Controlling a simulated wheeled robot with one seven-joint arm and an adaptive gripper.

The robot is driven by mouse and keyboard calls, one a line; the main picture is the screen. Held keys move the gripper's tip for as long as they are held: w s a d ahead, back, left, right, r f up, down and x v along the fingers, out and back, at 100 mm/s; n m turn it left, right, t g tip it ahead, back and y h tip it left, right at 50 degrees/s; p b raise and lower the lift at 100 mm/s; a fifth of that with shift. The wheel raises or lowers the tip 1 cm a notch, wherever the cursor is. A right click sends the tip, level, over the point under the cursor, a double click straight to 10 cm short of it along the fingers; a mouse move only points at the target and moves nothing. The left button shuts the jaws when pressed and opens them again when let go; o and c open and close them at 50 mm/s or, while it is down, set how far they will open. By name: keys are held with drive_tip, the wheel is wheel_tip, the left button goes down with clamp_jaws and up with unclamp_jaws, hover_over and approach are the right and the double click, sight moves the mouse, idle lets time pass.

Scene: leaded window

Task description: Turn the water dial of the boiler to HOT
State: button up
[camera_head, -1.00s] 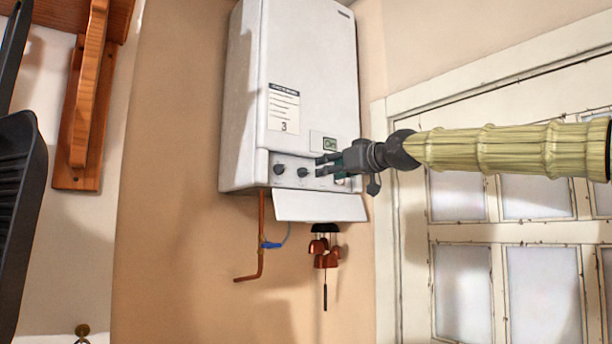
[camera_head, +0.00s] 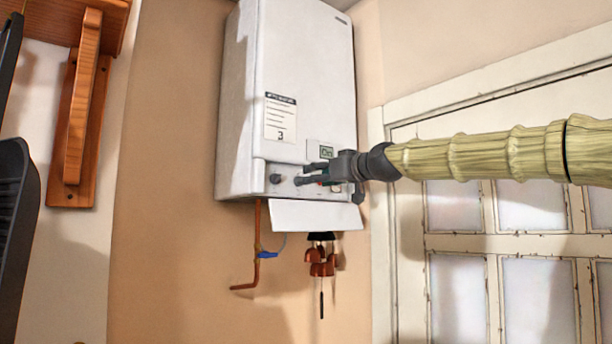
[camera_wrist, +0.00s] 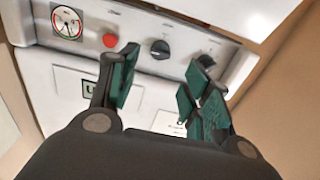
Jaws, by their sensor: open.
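The white boiler (camera_head: 305,75) hangs on the wall, its lower control panel exposed. One dark dial (camera_head: 275,178) shows at the panel's left; the fingers cover the other dial in the head view. The wrist view shows both black dials, one near the middle (camera_wrist: 160,49) and one to its right (camera_wrist: 206,60). Their labels are too small to read, so I cannot tell which is the water dial. My gripper (camera_head: 303,173) is open in front of the panel. In the wrist view its fingers (camera_wrist: 160,88) spread below the middle dial, with no visible grip on it.
A red button (camera_wrist: 110,41) and a round gauge (camera_wrist: 68,23) sit left of the dials in the wrist view. The panel flap (camera_head: 315,215) hangs open below, above a copper pipe (camera_head: 257,240) and a wind chime (camera_head: 322,262).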

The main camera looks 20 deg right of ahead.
sight(300, 181)
drive_tip(key=shift+p+x, duration=1.4)
drive_tip(key=shift+x, duration=1.85)
drive_tip(key=shift+d+f, duration=0.1)
drive_tip(key=shift+f, duration=0.05)
drive_tip(key=c, duration=1)
